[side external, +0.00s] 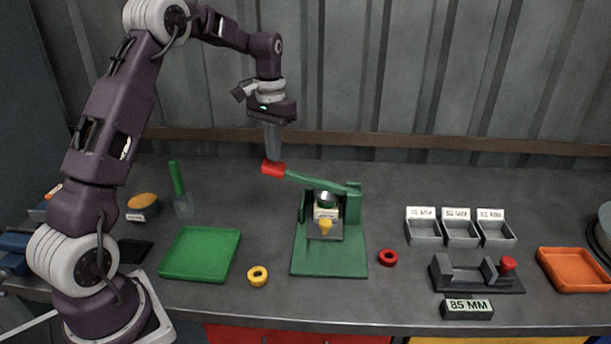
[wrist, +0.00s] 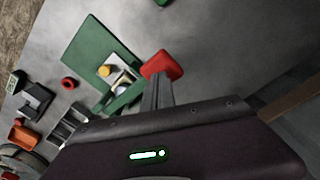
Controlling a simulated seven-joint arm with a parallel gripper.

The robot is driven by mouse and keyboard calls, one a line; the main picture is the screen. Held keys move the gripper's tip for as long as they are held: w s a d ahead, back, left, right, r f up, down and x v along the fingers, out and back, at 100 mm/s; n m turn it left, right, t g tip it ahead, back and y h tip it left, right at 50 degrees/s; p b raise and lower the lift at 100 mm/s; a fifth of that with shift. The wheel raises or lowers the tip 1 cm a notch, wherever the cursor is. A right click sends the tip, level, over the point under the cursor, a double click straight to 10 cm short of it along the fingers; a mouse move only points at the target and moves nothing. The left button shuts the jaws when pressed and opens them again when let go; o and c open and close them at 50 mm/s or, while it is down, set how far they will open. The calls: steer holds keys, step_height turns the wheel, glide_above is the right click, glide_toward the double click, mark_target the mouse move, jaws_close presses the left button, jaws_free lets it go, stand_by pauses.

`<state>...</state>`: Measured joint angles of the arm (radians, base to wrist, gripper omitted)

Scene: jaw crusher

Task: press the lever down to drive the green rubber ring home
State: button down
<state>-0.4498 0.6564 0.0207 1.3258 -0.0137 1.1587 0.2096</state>
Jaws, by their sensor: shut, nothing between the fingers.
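The green press (side external: 330,260) stands mid-table on its green base plate, also in the wrist view (wrist: 82,48). Its green lever (side external: 318,181) runs left from the rear post, raised slightly toward its red grip (side external: 273,168). The red grip also shows in the wrist view (wrist: 156,63). My gripper (side external: 272,158) is shut and empty, pointing down, with its fingertips right at the top of the red grip; I cannot tell whether they touch. A yellow part (side external: 325,226) sits at the front of the press. I cannot make out the green rubber ring for certain.
A yellow ring (side external: 258,276) and a red ring (side external: 388,257) lie beside the press. A green tray (side external: 201,254) is to the left. Grey bins (side external: 460,234), a gauge fixture (side external: 477,278) and an orange tray (side external: 572,269) are to the right.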

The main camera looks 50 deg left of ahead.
mark_target(275, 165)
steer(key=shift+d+f, duration=0.1)
steer(key=shift+f, duration=3.45)
steer(key=shift+r, duration=5.6)
